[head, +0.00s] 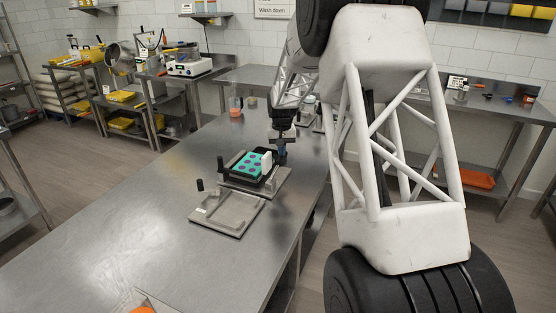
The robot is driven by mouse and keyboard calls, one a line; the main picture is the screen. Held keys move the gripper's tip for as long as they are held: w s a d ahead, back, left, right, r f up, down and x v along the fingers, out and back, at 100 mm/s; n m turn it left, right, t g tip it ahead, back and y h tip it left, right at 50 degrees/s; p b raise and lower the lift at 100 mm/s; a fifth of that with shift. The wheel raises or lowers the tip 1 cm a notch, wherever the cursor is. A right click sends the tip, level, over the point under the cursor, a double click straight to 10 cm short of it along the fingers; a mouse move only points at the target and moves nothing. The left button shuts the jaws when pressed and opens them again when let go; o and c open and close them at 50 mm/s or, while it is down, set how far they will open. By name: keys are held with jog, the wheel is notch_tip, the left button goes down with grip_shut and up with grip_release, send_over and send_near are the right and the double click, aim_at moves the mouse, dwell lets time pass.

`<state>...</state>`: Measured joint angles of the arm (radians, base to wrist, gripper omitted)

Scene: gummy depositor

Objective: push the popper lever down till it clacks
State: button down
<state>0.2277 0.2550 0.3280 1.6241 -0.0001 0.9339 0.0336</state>
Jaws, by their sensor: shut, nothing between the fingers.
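A metal fixture stands on the steel table, and it looks like the popper (262,193). It holds a dark-framed teal mould (245,164) with purple spots, and a white block (266,161) stands at its right end. A short upright black handle (220,164) at its left side may be the lever; I cannot tell for sure. My gripper (281,158) points down at the right end of the fixture, close beside the white block. It is small here and its fingers look shut and empty. Whether it touches anything is unclear.
The near left of the table (110,225) is mostly clear.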

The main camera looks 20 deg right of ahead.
jog(key=shift+w+d+f, duration=0.15)
jog(key=shift+f, duration=1.35)
jog(key=shift+r, duration=5.05)
jog(key=s+a+r, duration=0.4)
jog(key=s, duration=0.4)
jog(key=s+a+r+n+t, duration=0.1)
jog(key=s+a+r, duration=0.3)
jog(key=s, duration=0.5)
jog(key=s+a+r, duration=0.3)
jog(key=s+a, duration=0.1)
jog(key=s, duration=0.4)
jog(key=s+a+f, duration=0.1)
jog(key=s+a, duration=0.1)
jog(key=s, duration=0.7)
jog(key=s+a+f+n+t, duration=0.1)
jog(key=s+a, duration=0.1)
jog(key=s, duration=0.7)
jog(key=s+a+f, duration=0.2)
jog(key=s+a, duration=0.1)
jog(key=s, duration=0.7)
jog(key=shift+n+t, duration=0.3)
jog(key=shift+n, duration=0.1)
